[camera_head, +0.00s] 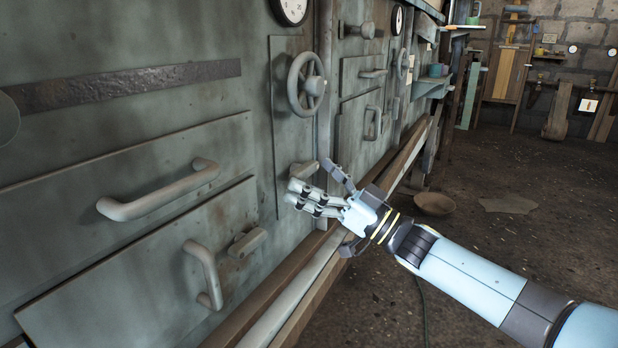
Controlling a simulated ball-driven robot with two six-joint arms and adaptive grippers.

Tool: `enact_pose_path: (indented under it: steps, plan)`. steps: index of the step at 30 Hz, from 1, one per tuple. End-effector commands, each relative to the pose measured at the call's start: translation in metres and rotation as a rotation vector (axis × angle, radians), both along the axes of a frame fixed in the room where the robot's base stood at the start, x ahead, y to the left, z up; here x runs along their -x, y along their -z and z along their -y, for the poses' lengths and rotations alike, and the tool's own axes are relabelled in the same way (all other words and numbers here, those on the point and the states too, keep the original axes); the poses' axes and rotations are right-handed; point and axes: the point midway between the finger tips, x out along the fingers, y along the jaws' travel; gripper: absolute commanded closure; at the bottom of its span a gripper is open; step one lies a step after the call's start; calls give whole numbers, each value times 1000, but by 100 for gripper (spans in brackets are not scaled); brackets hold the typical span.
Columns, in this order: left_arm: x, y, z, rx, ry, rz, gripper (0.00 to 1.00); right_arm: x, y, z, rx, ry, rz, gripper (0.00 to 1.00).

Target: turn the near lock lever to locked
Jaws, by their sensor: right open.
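A small grey lever (247,242) sits on the lower panel of the green-grey cabinet front, beside a vertical handle. Another short lever or knob (304,169) is on the narrow panel below the handwheel, just behind my fingers. I cannot tell for certain which is the near lock lever, nor read a locked mark. My right gripper (308,190) is open, with its fingers pointing left toward the panel. They overlap the lower edge of the lever below the handwheel; I cannot tell whether they touch it. My left gripper is out of view.
A spoked handwheel (306,84) projects above my gripper. A long bar handle (160,190) and a vertical handle (203,274) stick out on the left. A ledge rail (290,292) runs along the cabinet foot. A bowl (434,204) lies on the open floor at right.

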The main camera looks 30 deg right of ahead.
Motion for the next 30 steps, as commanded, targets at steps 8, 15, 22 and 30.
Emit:
enact_pose_path:
  steps: [8, 15, 22, 30]
  plan:
    - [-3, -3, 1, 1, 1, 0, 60, -10, -5, -6, -1, 1, -1, 0]
    - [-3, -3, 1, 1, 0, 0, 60, -10, -5, -6, -1, 1, -1, 12]
    - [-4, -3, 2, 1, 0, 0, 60, -10, -4, -6, -1, 1, -2, 42]
    - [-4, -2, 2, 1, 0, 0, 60, -10, -4, -5, 6, 0, 2, 56]
